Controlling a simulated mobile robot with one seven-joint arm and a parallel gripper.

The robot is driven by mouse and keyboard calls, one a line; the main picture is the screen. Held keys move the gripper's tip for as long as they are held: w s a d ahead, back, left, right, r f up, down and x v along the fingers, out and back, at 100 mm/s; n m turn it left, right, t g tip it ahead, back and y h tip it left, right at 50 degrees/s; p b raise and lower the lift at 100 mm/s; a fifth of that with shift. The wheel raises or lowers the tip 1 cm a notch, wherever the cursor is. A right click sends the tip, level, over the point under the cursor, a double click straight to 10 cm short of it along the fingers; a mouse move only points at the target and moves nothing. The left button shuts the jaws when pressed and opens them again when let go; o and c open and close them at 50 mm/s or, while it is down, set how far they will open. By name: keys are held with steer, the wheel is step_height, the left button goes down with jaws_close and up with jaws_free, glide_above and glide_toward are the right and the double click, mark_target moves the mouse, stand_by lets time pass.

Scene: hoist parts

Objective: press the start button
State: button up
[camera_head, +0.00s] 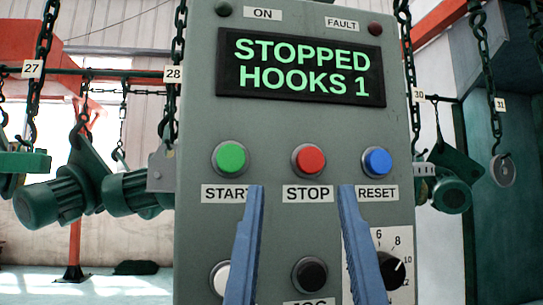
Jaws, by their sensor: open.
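The start button (231,158) is a round green button in a metal ring on the grey control panel (290,240), above a label reading START. My gripper (302,190) shows as two blue fingers rising from the bottom of the view, open, with nothing between them. The left fingertip appears just below and right of the green button and overlaps the end of its label. I cannot tell how far the fingers are from the panel. The display (302,67) reads STOPPED, HOOKS 1.
A red stop button (308,160) and a blue reset button (377,162) share the row. Below are a white button (221,279), a black button (310,274) and a dial (391,270). Chains with motors (55,199) hang left; more parts hang right.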

jaws_close()
stand_by(1.4)
